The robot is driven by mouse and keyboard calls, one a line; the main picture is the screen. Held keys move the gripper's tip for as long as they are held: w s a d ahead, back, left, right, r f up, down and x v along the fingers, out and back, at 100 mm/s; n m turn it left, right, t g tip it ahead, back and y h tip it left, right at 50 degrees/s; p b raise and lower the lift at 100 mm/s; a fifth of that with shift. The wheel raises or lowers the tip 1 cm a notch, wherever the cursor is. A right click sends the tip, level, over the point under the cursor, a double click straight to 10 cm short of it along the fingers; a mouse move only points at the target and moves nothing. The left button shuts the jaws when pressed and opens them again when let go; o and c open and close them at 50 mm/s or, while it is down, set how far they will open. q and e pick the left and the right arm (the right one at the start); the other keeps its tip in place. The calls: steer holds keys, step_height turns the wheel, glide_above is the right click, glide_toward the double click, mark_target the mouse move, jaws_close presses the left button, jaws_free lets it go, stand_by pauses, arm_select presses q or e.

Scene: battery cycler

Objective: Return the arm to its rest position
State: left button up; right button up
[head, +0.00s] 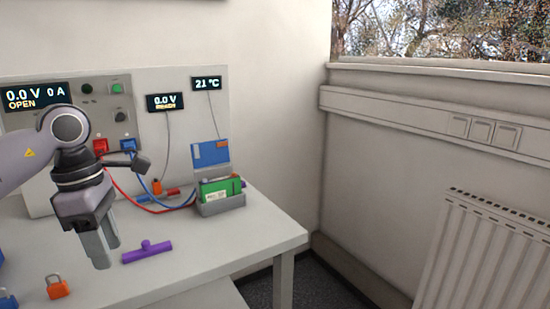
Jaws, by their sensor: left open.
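My left gripper (101,250) hangs above the white table, its fingers pointing down. It is open, with nothing between its fingers. My left arm comes in from the left edge and hides part of the cycler panel (185,135). A purple T-shaped piece (147,252) lies on the table just right of the fingers, apart from them in the picture. My right gripper is not in view.
An orange padlock (57,287) and a blue one (8,298) are at the front left. A grey holder (222,208) contains a green battery (218,190). Red (122,193) and blue cables run from the panel. The table (265,235) is clear at the right.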

arm_select(q)
steer(key=s+d+f+n+g+h+p, duration=0.1)
steer(key=s+d+n+h, duration=0.1)
steer(key=d+h, duration=0.5)
steer(key=s+d+f+n+h+p, duration=0.1)
steer(key=s+d+f+n+h, duration=0.2)
steer(key=d, duration=0.6)
steer(key=s+d+n+g+h, duration=0.1)
steer(key=d+n+h, duration=0.1)
steer(key=d+h, duration=0.6)
steer(key=w+a+f+n+t+y+p, duration=0.1)
steer(key=a+f+n+t+y, duration=0.45)
steer(key=n+t, duration=0.75)
steer(key=w+a+f+n+t+y+p, duration=0.15)
steer(key=a+f+n+t+y, duration=0.4)
steer(key=n, duration=1.35)
steer(key=s+a+f+n+g+y, duration=0.3)
steer(key=s+f+n, duration=0.1)
steer(key=s+f, duration=0.3)
steer(key=s+a+f+n+g+y, duration=0.3)
steer(key=s+f+n, duration=0.2)
steer(key=f, duration=0.5)
steer(key=shift+s+f+n+p, duration=0.2)
steer(key=shift+s+n+p, duration=0.15)
steer(key=shift+s, duration=0.65)
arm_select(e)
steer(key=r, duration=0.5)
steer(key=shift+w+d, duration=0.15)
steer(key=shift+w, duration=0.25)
